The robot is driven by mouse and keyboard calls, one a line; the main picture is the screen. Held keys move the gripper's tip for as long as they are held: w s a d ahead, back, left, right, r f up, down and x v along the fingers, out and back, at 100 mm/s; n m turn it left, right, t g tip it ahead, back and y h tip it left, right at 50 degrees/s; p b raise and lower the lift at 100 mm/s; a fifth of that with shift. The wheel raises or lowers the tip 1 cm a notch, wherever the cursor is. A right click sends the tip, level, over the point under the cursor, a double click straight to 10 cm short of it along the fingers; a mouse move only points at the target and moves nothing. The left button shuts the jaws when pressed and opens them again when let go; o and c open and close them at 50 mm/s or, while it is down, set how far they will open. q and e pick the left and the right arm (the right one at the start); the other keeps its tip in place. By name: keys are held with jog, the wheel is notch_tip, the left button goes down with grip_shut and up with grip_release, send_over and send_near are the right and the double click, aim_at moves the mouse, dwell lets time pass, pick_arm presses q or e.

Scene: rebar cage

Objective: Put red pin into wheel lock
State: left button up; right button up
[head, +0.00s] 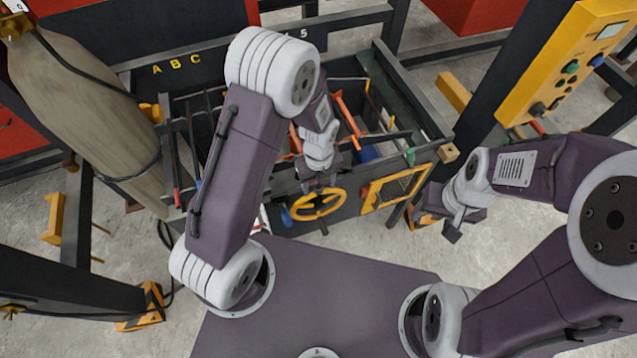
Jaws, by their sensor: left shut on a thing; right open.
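A yellow handwheel (316,208) is on the front of the dark frame, below my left gripper. My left gripper (319,186) points down at the wheel's upper rim. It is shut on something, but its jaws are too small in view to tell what. I cannot make out the red pin or the wheel lock with certainty. A thin red piece (177,196) shows at the frame's left front corner. My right gripper (455,227) is open and empty to the right of the frame, above the floor.
The dark frame (375,205) holds several rods and orange pieces. A wrapped bundle (95,110) leans at left. A yellow control box (567,65) stands at upper right. Floor at lower right is partly clear.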

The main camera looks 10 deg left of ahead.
pick_arm(q)
jog(key=shift+f+b, duration=0.6)
jog(key=shift+f, duration=0.3)
jog(key=o, duration=1.5)
jog(key=shift+r, duration=0.1)
jog(key=shift+r, duration=0.1)
notch_tip(320, 180, up, 9)
jog(key=shift+f+b, duration=0.1)
jog(key=shift+b, duration=0.2)
